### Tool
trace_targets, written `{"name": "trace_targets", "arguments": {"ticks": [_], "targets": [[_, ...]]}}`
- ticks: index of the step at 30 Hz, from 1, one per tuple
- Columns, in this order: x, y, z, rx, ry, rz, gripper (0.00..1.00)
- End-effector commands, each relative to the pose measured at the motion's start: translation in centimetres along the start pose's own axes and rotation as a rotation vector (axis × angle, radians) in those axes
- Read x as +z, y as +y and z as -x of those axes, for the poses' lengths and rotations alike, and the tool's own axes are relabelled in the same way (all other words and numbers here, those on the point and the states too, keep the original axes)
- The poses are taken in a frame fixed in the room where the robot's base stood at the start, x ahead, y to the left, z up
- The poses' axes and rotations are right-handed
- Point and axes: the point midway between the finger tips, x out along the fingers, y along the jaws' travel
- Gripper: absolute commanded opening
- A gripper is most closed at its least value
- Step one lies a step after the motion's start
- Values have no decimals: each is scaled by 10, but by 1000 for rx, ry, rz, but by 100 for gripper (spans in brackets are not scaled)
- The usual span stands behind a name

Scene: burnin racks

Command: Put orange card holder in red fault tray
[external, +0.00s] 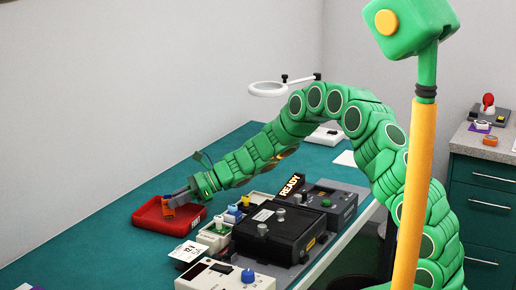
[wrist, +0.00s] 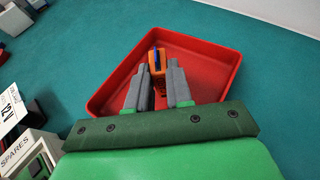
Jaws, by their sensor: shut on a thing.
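The orange card holder (wrist: 157,70) is between the fingertips of my gripper (wrist: 157,82), which is shut on it. A blue part shows on the holder. In the external view the orange holder (external: 168,208) shows at the tip of my gripper (external: 172,202), over the red fault tray (external: 150,222). In the wrist view the red tray (wrist: 205,48) lies around and beneath the fingers. I cannot tell whether the holder touches the tray floor. The near part of the tray is hidden by my gripper.
A white "12V" card (external: 187,251) and a spares box (wrist: 28,150) stand close to the tray. The teal bench top (external: 75,235) is clear left of the tray.

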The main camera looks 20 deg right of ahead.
Motion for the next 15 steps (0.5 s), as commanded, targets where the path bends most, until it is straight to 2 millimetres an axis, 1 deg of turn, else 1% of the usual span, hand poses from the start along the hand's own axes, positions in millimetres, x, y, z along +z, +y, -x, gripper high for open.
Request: {"name": "trace_targets", "arguments": {"ticks": [1,3,14,15], "targets": [[-5,0,-2,1,1,-2,0],[-8,0,-4,0,1,-2,0],[-11,0,-5,1,1,-1,0],[-11,0,-5,1,1,-1,23]]}}
